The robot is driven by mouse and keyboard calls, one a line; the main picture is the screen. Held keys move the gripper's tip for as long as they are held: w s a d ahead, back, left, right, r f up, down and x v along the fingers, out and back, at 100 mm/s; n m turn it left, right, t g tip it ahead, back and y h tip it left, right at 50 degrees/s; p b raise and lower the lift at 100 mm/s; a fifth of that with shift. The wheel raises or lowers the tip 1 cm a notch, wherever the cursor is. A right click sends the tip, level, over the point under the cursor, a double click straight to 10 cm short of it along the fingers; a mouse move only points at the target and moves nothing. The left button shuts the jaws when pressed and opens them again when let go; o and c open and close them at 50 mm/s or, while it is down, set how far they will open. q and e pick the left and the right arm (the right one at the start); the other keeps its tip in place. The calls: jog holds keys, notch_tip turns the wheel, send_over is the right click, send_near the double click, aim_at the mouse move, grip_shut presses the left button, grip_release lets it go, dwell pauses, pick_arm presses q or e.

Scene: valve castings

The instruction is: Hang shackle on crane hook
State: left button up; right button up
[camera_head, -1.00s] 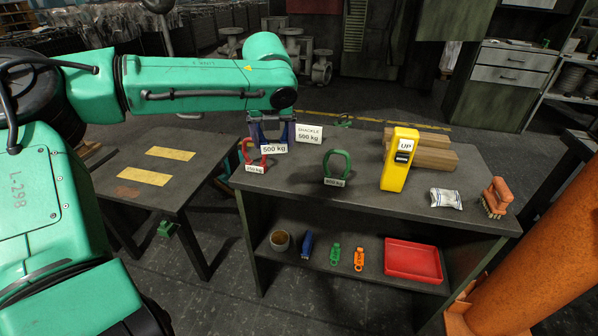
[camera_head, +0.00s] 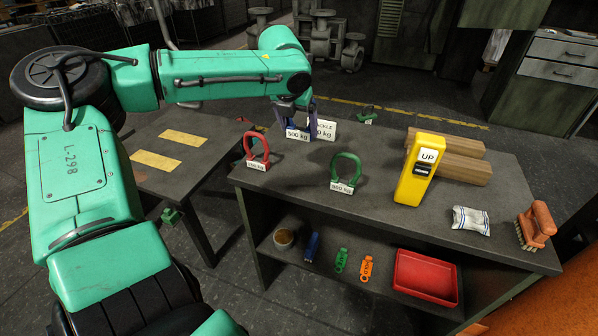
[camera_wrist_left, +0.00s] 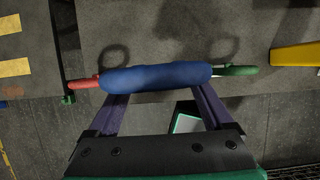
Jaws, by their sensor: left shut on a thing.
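My left gripper (camera_head: 291,106) is shut on the blue shackle (camera_wrist_left: 157,77), which lies across both fingers in the left wrist view. In the head view, the gripper mostly hides this shackle; a "500 kg" label (camera_head: 297,134) shows below the fingers. I cannot tell whether the shackle touches the bench. A red shackle (camera_head: 257,147) stands to its left and a green shackle (camera_head: 346,168) to its right, each with a weight label. A white sign (camera_head: 326,130) reading "500 kg" is partly hidden just behind the blue one. I cannot make out the crane hook. My right gripper is out of view.
A yellow control marked "UP" (camera_head: 419,170), wooden blocks (camera_head: 462,160), a cloth (camera_head: 470,220) and a brush (camera_head: 536,226) occupy the bench's right side. Its lower shelf holds a red tray (camera_head: 426,278) and small items. A lower table (camera_head: 194,164) stands left.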

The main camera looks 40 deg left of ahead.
pick_arm(q)
notch_tip(320, 180, down, 13)
jog(key=shift+s+r, duration=0.1)
jog(key=shift+s, duration=0.05)
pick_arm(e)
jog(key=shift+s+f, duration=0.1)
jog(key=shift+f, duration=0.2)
pick_arm(q)
jog(key=shift+f, duration=0.25)
jog(key=o, duration=1.5)
jog(key=shift+b, duration=0.3)
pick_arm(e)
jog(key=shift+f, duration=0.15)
